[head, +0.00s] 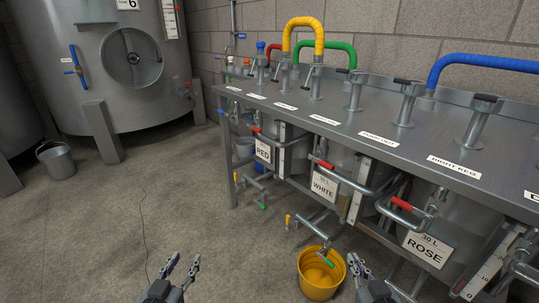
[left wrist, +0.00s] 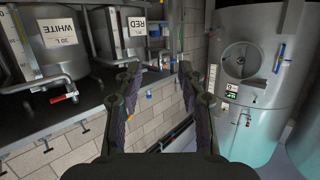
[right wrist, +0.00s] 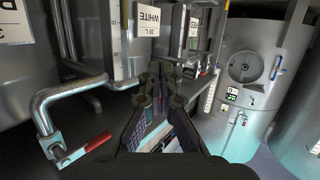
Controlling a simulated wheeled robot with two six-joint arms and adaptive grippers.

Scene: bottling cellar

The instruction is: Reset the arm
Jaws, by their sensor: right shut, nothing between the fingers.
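My left gripper (head: 184,262) is at the bottom of the head view, over the bare floor, left of the yellow bucket. Its two fingers stand apart with nothing between them, as the left wrist view also shows (left wrist: 159,72). My right gripper (head: 358,266) is at the bottom of the head view, just right of the yellow bucket (head: 321,276) and in front of the keg bench. Its fingers are together and empty in the right wrist view (right wrist: 162,76). Most of both arms is out of view.
A steel bench (head: 345,128) with valves and coloured hoses runs along the right. Kegs labelled RED (head: 263,150), WHITE (head: 324,187) and ROSE (head: 428,248) stand beneath, with handles jutting outward. A large tank (head: 120,75) and grey bucket (head: 58,162) stand back left. The left floor is mostly clear.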

